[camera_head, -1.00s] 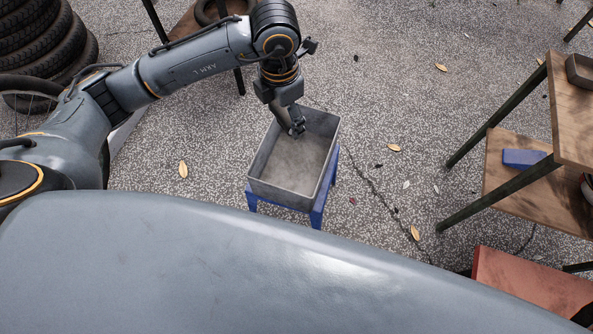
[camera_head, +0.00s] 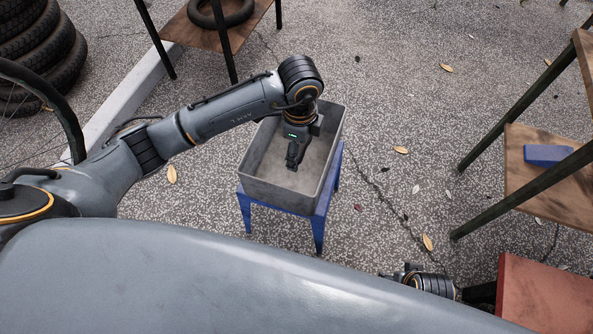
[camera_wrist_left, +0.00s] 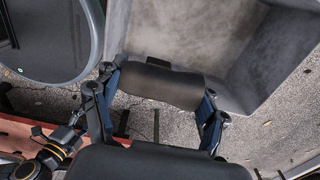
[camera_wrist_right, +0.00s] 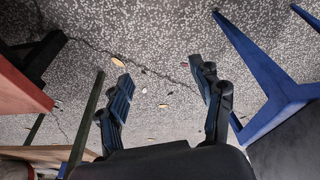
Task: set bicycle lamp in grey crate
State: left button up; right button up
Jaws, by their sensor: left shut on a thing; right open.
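The grey crate (camera_head: 250,170) stands open on a blue stool. My left gripper (camera_head: 293,157) points down inside the outline of the crate, over its floor. In the left wrist view the gripper's two fingers are closed on a dark, rounded thing, seemingly the bicycle lamp (camera_wrist_left: 160,84). The crate's grey inside (camera_wrist_left: 185,35) shows behind it. In the head view the lamp is hard to tell from the dark gripper, and I cannot tell whether it touches the floor. My right gripper (camera_wrist_right: 160,76) is open and empty, pointing at bare ground.
The blue stool (camera_head: 318,228) is under the crate. A wooden shelf with a blue block (camera_head: 547,155) and a red surface (camera_head: 540,300) are at right. Tyres (camera_head: 40,50) are stacked at far left. Speckled ground around the stool is mostly clear.

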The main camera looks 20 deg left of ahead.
pick_arm(q)
jog(key=b, duration=0.3)
send_over(299, 186)
notch_tip(299, 186, down, 12)
jog(key=shift+s+f, duration=0.1)
jog(key=shift+f, duration=0.5)
jog(key=shift+f+b, duration=0.5)
jog(key=shift+f, duration=1.45)
pick_arm(e)
jog(key=w+v, duration=0.1)
jog(key=v, duration=1.1)
jog(key=shift+w+r+t, duration=0.3)
jog(key=shift+r+t, duration=0.1)
jog(key=shift+r, duration=0.15)
jog(key=shift+d, duration=0.1)
pick_arm(q)
jog(key=shift+f, duration=0.15)
jog(key=o, duration=1.2)
